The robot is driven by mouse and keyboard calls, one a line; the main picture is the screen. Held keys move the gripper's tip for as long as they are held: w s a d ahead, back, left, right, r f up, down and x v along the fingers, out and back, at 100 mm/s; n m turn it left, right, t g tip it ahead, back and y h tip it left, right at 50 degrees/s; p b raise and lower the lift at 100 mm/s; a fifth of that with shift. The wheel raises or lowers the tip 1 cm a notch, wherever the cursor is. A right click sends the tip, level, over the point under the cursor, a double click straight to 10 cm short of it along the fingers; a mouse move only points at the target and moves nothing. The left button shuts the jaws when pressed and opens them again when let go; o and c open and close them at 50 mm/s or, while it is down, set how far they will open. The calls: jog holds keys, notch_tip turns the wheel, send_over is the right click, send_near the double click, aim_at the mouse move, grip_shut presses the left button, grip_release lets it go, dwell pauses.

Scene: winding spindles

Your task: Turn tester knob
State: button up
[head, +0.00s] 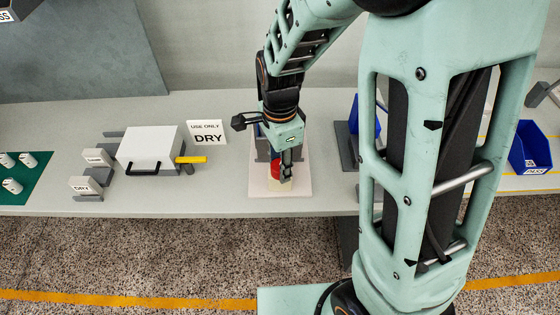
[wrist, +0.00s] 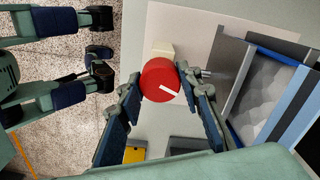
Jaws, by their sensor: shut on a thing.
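The tester knob (wrist: 158,80) is a red round disc with a white mark on its face. In the wrist view it sits between the two fingertips of my gripper (wrist: 160,88), which is shut on it. The white mark points toward the lower right in that view. In the head view a small part of the red knob (head: 274,172) shows beside my gripper (head: 287,175), which comes down from above. A pale block (head: 280,186) is under the fingers, on a light base plate (head: 304,188). My gripper hides much of the tester in the head view.
Left of the tester stands a white box (head: 148,145) with a black handle and a yellow lever (head: 192,160). A "USE ONLY DRY" sign (head: 207,132) is behind. Blue bins (head: 530,148) stand at the right. The bench front is mostly clear.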

jog(key=m+p, duration=0.1)
jog(key=m, duration=0.1)
jog(key=m+p, duration=0.1)
jog(key=shift+r+m, duration=0.2)
jog(key=shift+m, duration=0.2)
jog(key=m+p, duration=0.2)
jog(key=m, duration=0.1)
jog(key=shift+m+p, duration=0.3)
jog(key=shift+p, duration=0.05)
jog(key=m+p, duration=0.3)
jog(key=shift+f+m+p, duration=0.1)
jog(key=shift+m+p, duration=1.1)
jog(key=shift+m, duration=0.3)
jog(key=o, duration=1.2)
jog(key=shift+f, duration=0.1)
jog(key=shift+c, duration=0.2)
